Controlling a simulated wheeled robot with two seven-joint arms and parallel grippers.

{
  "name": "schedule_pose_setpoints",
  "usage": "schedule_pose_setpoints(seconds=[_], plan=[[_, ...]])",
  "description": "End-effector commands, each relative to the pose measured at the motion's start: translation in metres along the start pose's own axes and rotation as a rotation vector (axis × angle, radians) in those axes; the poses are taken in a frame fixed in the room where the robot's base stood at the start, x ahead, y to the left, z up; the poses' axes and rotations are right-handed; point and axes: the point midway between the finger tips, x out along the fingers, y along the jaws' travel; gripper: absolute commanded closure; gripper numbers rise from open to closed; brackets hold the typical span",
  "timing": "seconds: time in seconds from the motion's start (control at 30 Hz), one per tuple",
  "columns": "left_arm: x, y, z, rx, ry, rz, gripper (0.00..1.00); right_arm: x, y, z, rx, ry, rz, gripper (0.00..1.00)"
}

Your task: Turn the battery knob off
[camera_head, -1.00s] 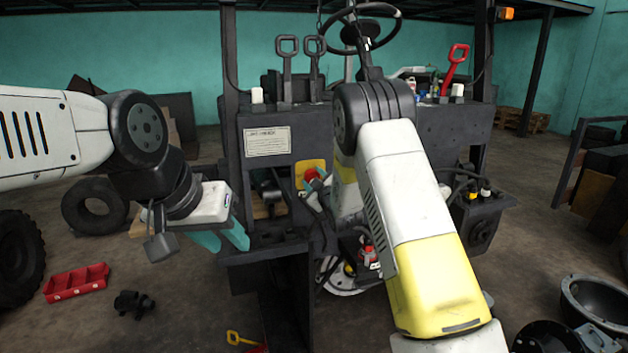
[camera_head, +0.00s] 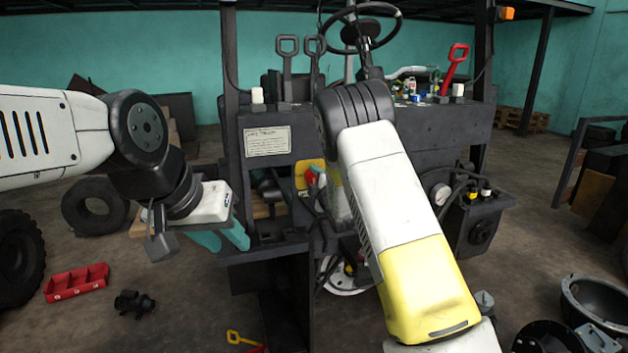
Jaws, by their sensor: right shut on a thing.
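The red battery knob (camera_head: 311,178) sits on a yellow plate (camera_head: 301,174) on the forklift's dark body, left of the picture's middle. My right gripper (camera_head: 316,186) is at the knob and shut on it; my right arm hides much of this gripper, so the fingers show poorly. The knob's exact angle is hard to read.
The steering wheel (camera_head: 364,27) and black levers (camera_head: 288,68) stand above the panel. A red lever (camera_head: 455,68) is at the right. Cables and a dark box (camera_head: 478,222) lie right of my arm. A red tray (camera_head: 77,282) lies on the floor.

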Motion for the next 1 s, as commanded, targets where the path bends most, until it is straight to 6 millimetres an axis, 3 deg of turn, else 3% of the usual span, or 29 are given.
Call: schedule_pose_setpoints(seconds=[0.47, 0.5, 0.6, 1.0], plan=[[0.0000, 0.0000, 0.0000, 0.000, 0.000, 0.000, 0.64, -0.0006, -0.0017, 0.0007, -0.015, -0.001, -0.004, 0.94], [0.0000, 0.0000, 0.0000, 0.000, 0.000, 0.000, 0.64, -0.0006, -0.0018, 0.0007, -0.015, -0.001, -0.004, 0.49], [0.0000, 0.0000, 0.0000, 0.000, 0.000, 0.000, 0.64, -0.0005, -0.0015, 0.0006, -0.014, -0.001, -0.003, 0.31], [0.0000, 0.0000, 0.0000, 0.000, 0.000, 0.000, 0.64, -0.0074, -0.0008, 0.0005, -0.012, -0.001, -0.002, 0.31]])
